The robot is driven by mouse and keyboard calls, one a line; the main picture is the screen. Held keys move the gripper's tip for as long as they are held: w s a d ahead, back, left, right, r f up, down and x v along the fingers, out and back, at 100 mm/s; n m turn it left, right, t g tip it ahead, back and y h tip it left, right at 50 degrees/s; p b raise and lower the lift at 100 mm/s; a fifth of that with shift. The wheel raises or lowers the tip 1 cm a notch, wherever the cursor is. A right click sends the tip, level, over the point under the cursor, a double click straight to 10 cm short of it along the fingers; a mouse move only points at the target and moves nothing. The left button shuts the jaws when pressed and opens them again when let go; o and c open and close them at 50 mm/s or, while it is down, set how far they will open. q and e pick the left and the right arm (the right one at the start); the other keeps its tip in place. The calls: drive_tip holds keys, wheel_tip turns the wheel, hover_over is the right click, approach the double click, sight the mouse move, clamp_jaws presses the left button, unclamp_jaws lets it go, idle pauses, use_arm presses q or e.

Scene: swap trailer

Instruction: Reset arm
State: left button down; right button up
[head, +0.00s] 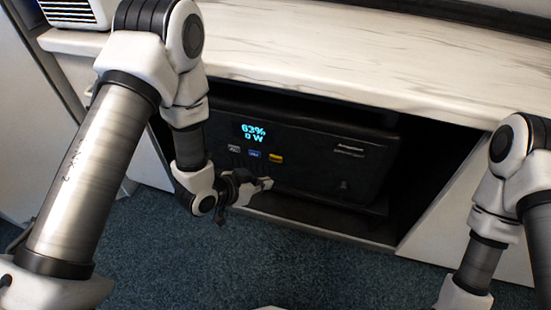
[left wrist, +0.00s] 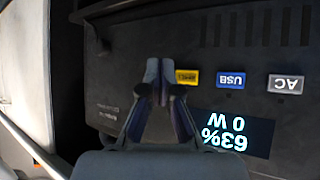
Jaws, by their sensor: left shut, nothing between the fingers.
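My left gripper (head: 262,184) is shut and empty in front of the black power unit (head: 313,165). In the left wrist view the closed fingers (left wrist: 160,75) point at the face of the unit, beside the yellow button (left wrist: 187,77). I cannot tell whether they touch it. The unit's lit display (head: 253,132) reads 63% and 0 W. Below it are a grey AC button (head: 234,149), a blue USB button (head: 254,154) and a yellow button (head: 276,158). My right arm shows at the right edge in the head view, but its gripper is out of frame.
The power unit sits in an open cabinet recess under a white marble-look counter (head: 330,50). A white vented box (head: 70,10) stands on the counter at the far left. Blue-grey carpet (head: 300,270) in front is clear.

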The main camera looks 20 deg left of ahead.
idle(0.4)
use_arm(q)
drive_tip(key=s+a+f+n+g+y, duration=0.2)
drive_tip(key=s+a+f+g, duration=0.1)
drive_tip(key=s+f, duration=0.7)
drive_tip(key=s+a+f+n+g+y, duration=0.2)
drive_tip(key=s+a+n+g, duration=0.1)
drive_tip(key=s, duration=0.5)
drive_tip(key=s+a+f+n+g+y, duration=0.1)
drive_tip(key=s+a+n+g+y, duration=0.2)
drive_tip(key=s, duration=0.5)
wheel_tip(320, 180, up, 37)
drive_tip(key=w+m+h+p, duration=0.1)
drive_tip(key=p, duration=3.7)
drive_tip(key=shift+a+r, duration=0.15)
drive_tip(key=shift+r, duration=0.05)
